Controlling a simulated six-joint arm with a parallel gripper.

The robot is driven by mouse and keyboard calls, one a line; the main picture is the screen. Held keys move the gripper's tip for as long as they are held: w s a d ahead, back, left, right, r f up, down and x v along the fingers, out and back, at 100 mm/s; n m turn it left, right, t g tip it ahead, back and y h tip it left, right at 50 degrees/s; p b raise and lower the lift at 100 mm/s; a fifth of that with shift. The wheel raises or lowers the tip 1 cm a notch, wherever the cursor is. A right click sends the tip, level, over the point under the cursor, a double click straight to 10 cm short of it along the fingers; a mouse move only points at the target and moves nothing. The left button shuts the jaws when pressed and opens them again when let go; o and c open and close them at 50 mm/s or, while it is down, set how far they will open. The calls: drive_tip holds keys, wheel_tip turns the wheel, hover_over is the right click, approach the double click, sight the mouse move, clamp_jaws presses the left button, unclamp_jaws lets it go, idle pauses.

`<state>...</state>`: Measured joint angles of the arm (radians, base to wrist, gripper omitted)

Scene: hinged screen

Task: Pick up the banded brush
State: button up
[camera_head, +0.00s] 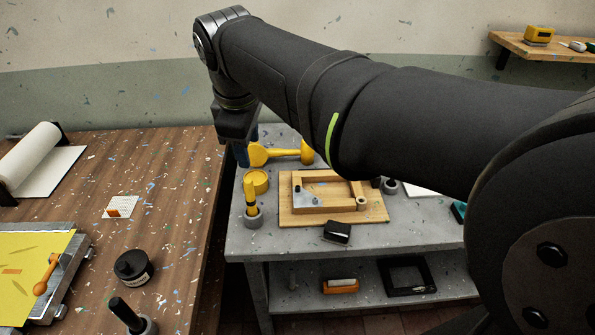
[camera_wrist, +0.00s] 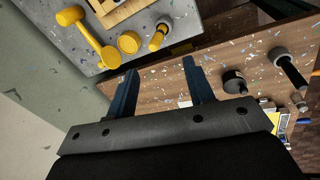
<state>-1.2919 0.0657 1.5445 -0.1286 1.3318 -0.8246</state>
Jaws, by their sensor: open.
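A yellow brush-like piece with a dark band (camera_head: 251,194), which looks like the banded brush, stands upright in a small grey holder (camera_head: 253,217) at the left front of the grey table. It also shows in the wrist view (camera_wrist: 158,36), beyond my fingertips and apart from them. My gripper (camera_wrist: 159,70) is open and empty, its two dark blue fingers spread. In the head view it hangs above the gap between the wooden bench and the grey table, partly hidden by my wrist. The brush's lower end is hidden in the holder.
A yellow round tin (camera_head: 256,181) and a yellow mallet (camera_head: 278,153) are close behind the brush. A wooden board with a frame (camera_head: 378,212) lies to its right. The wooden bench (camera_head: 175,190) has a black-handled tool (camera_head: 125,311) and a black jar (camera_head: 133,266); its right edge is clear.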

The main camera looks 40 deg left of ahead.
sight(250, 181)
drive_tip(key=w+a+f+m+g+h, duration=0.2)
drive_tip(key=w+a+f+m, duration=0.2)
drive_tip(key=a+m, duration=0.25)
wheel_tip(250, 181, down, 11)
drive_tip(key=shift+s+f, duration=0.1)
drive_tip(key=shift+f, duration=0.1)
drive_tip(key=shift+s+f, duration=0.15)
drive_tip(key=shift+f, duration=2.45)
clamp_jaws()
drive_tip(key=shift+r, duration=0.1)
